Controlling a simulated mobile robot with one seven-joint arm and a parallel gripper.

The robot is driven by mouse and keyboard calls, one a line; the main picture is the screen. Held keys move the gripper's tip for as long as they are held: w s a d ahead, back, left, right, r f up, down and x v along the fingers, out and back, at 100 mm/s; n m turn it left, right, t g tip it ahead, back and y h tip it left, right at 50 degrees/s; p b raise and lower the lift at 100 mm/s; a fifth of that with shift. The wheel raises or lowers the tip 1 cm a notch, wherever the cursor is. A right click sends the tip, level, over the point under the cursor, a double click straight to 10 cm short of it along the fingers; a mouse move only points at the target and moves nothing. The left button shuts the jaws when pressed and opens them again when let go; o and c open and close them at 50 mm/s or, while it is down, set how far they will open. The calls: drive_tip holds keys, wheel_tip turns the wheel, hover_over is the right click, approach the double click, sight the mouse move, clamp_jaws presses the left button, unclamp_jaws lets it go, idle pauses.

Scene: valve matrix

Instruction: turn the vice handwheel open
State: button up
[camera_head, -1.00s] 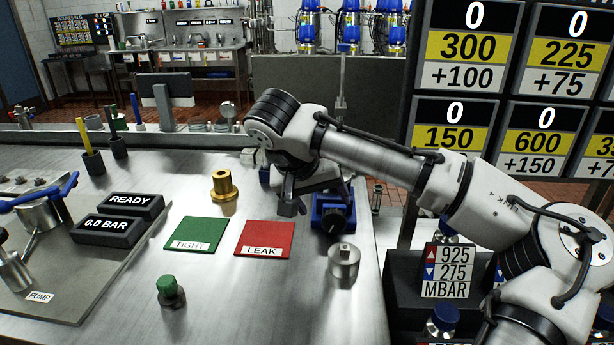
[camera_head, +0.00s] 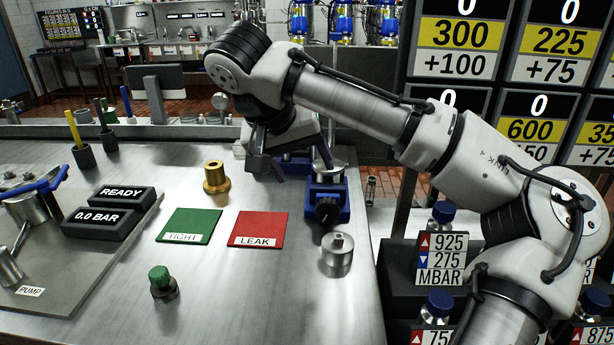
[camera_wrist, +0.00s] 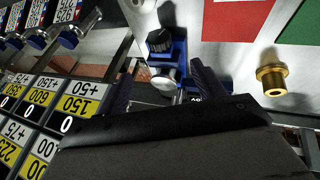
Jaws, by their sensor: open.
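The blue vice (camera_head: 329,190) stands near the right edge of the steel bench, with a steel cylindrical part (camera_head: 328,167) at its jaws. Its black handwheel (camera_head: 327,211) faces the front of the bench. The fingers do not visibly touch the handwheel.
A brass fitting (camera_head: 216,177) stands left of the vice. A steel cylinder (camera_head: 337,254) stands in front of the handwheel. Green (camera_head: 189,226) and red (camera_head: 257,229) pads lie flat at left. A green-capped valve (camera_head: 162,283) stands at the front. The bench drops off at right.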

sight(321, 204)
drive_tip(key=shift+y, duration=0.3)
drive_tip(key=x, duration=0.9)
drive_tip(key=d+b+x, duration=0.1)
drive_tip(key=x, duration=0.4)
drive_tip(key=shift+f, duration=0.15)
drive_tip(key=c, duration=1)
drive_tip(key=shift+a+h, duration=0.2)
drive_tip(key=shift+h, duration=0.5)
drive_tip(key=shift+n+h+p, duration=0.3)
drive_tip(key=shift+h+p, duration=0.25)
drive_tip(key=shift+h, duration=1.05)
drive_tip(key=shift+f, duration=0.1)
